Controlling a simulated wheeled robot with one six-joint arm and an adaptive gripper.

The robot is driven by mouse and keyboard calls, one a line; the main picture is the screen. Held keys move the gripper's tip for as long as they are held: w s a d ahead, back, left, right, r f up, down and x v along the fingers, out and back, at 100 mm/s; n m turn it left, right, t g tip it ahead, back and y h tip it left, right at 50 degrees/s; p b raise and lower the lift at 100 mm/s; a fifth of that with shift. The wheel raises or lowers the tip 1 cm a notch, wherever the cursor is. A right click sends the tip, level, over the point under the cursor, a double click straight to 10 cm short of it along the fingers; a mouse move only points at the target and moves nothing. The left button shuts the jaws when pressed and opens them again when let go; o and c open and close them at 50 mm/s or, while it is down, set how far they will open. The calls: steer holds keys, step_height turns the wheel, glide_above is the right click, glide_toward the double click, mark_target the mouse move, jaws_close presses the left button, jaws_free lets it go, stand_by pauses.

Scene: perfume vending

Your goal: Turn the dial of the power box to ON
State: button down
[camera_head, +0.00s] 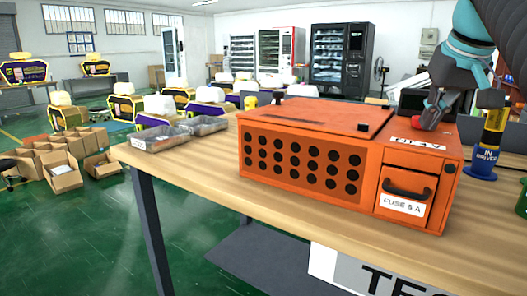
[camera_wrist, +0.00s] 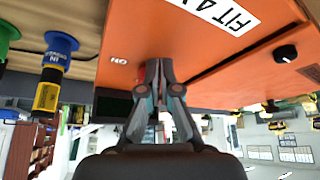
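The orange power box (camera_head: 300,150) stands on the wooden table, with a label strip (camera_head: 418,143) on its right section. My gripper (camera_head: 432,118) is low over the top of that section, beside a small red part. In the wrist view my gripper (camera_wrist: 157,66) points at the orange face, with its fingertips close together against or just above it. A small white ON mark (camera_wrist: 118,61) is to the left of the fingertips. The dial is not clearly visible; the fingers cover that spot. I cannot tell whether they hold it.
A black lid knob (camera_wrist: 287,53) is on the box's neighbouring panel. A blue and yellow screwdriver holder (camera_head: 488,145) stands close to the right of the box. Metal trays (camera_head: 160,140) lie at the table's left end. The table front (camera_head: 225,195) is clear.

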steer(key=shift+w+a, duration=0.15)
steer(key=shift+a, duration=0.1)
stand_by(0.6)
steer(key=shift+s+a, duration=0.15)
steer(key=shift+s, duration=0.2)
steer(key=shift+r+p, duration=0.45)
steer(key=shift+r, duration=2.5)
